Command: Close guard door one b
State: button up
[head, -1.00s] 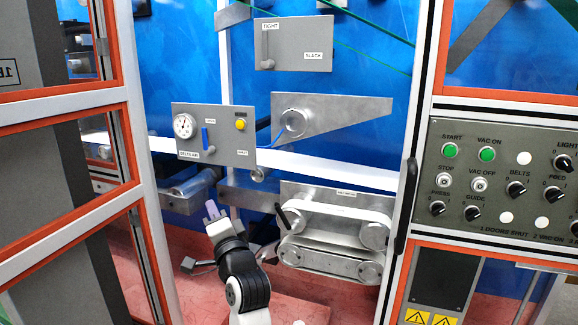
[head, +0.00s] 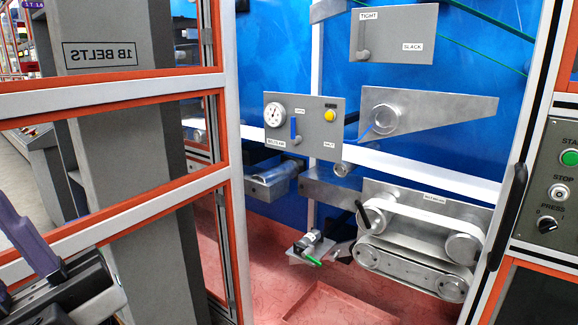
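The guard door (head: 150,85), an orange-and-white framed panel with clear panes, stands open at the left of the head view. A label reading "1B BELTS" (head: 100,54) shows in its upper pane. To its right the belt bay is uncovered up to the white post (head: 520,150), which carries a long black handle (head: 508,215). My gripper (head: 22,240) is at the lower left edge, close to the camera and in front of the door's lower panes. One purple finger shows and the rest is cut off. I cannot tell whether it touches the door.
Inside the bay are a gauge panel (head: 304,122), a tight/slack panel (head: 394,35) and a belt roller unit (head: 420,240). A small fitting with a green lever (head: 312,258) sits low there. A control panel (head: 555,185) is at the right.

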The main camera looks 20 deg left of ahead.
aim_at(23, 103)
jog(key=j+u, duration=0.5)
jog(key=j, duration=0.95)
jog(key=i+j+u, duration=0.15)
jog(key=j, duration=0.2)
jog(key=i+j+u, duration=0.15)
jog(key=i, duration=0.25)
jog(key=j+u, duration=0.05)
jog(key=j, duration=0.05)
